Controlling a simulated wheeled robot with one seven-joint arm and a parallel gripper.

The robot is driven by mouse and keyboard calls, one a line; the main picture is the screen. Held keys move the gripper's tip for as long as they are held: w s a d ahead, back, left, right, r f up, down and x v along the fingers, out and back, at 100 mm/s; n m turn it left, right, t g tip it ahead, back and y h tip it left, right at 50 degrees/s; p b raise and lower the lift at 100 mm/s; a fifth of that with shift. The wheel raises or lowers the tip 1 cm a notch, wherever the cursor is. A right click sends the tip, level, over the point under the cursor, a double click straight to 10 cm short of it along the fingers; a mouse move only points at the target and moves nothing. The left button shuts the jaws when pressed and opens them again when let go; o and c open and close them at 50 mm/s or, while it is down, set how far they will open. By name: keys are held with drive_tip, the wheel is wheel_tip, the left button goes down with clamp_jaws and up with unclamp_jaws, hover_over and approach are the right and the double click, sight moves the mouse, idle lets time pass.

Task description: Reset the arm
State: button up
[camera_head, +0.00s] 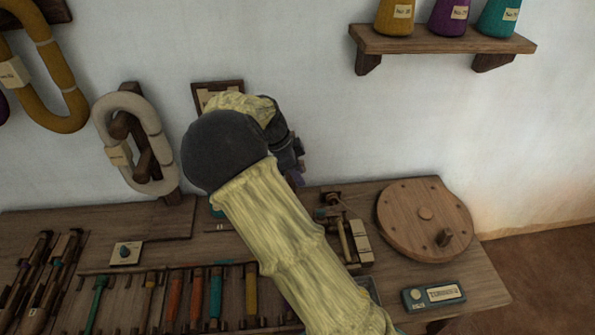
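My arm reaches up from the bottom of the head view in a pale yellow sleeve and bends at a dark round joint. Past the bend, the dark wrist and my gripper (296,168) point down over the back of the wooden bench (220,246). The gripper is small and mostly hidden behind the arm. Its fingers do not show clearly, so I cannot tell whether they are open or shut, or whether they hold anything. A small purplish patch shows near the gripper's end; I cannot tell what it is.
Several tools with coloured handles (215,292) lie along the bench front. A round wooden disc (400,200), a small wood-and-metal device (345,232) and a teal labelled box (433,296) are at right. Yarn hanks (112,158) hang on the wall. A shelf (440,42) holds three cones.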

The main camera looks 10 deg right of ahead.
drive_tip(key=s+d+r+n+t+y, duration=0.15)
drive_tip(key=s+d+n, duration=0.25)
drive_tip(key=s+n, duration=0.6)
drive_tip(key=s+d+r+n+t+y, duration=0.1)
drive_tip(key=s+d+n+y, duration=0.25)
drive_tip(key=s+n, duration=0.65)
wheel_tip(320, 180, up, 13)
drive_tip(key=s+m+p, duration=0.1)
drive_tip(key=p, duration=1.2)
drive_tip(key=shift+s+m+h+p, duration=0.3)
drive_tip(key=shift+s+m+p, duration=0.05)
drive_tip(key=shift+s+m, duration=0.05)
drive_tip(key=shift+d, duration=0.1)
